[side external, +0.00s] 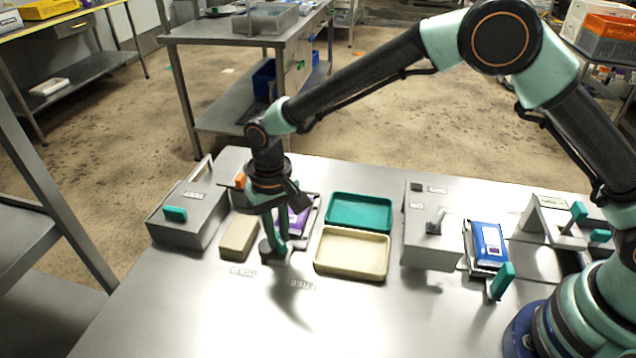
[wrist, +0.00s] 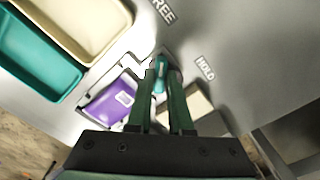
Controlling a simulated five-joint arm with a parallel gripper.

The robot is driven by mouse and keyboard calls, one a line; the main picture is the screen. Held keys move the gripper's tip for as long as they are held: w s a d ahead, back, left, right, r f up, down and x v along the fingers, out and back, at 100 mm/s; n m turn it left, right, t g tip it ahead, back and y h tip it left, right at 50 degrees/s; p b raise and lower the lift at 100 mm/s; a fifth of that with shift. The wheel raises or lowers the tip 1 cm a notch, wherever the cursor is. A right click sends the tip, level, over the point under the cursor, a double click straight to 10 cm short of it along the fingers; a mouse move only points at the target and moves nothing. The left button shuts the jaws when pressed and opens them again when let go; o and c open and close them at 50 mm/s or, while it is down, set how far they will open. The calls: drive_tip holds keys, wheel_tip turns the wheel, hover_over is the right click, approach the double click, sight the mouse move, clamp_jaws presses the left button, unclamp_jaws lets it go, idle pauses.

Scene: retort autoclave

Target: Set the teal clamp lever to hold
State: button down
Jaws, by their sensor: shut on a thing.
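The teal clamp lever (wrist: 161,66) shows between my fingertips in the wrist view, on a round grey base (side external: 272,253) at the front of a purple pouch's holder. My gripper (side external: 278,238) points down and is shut on the lever; its fingers hide most of it. The HOLD label (side external: 243,272) lies on the table left of the base in the side view, and the FREE label (side external: 301,285) lies to its right. Both labels also show in the wrist view, HOLD (wrist: 205,68) and FREE (wrist: 162,11). The lever's exact angle is hard to tell.
The purple pouch (wrist: 108,101) lies behind the lever. A beige block (side external: 239,237) and a grey box (side external: 190,215) stand left. Teal (side external: 359,212) and cream (side external: 352,253) trays lie right, before a switch box (side external: 432,245) and blue pouch (side external: 489,245). The front table is clear.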

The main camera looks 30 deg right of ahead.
drive_tip(key=m, duration=0.4)
drive_tip(key=shift+m, duration=0.3)
drive_tip(key=m, duration=0.4)
drive_tip(key=shift+r+m, duration=0.1)
drive_tip(key=shift+m, duration=0.2)
drive_tip(key=m, duration=0.4)
drive_tip(key=shift+d+m, duration=0.1)
drive_tip(key=shift+m, duration=2.3)
drive_tip(key=c, duration=0.8)
unclamp_jaws()
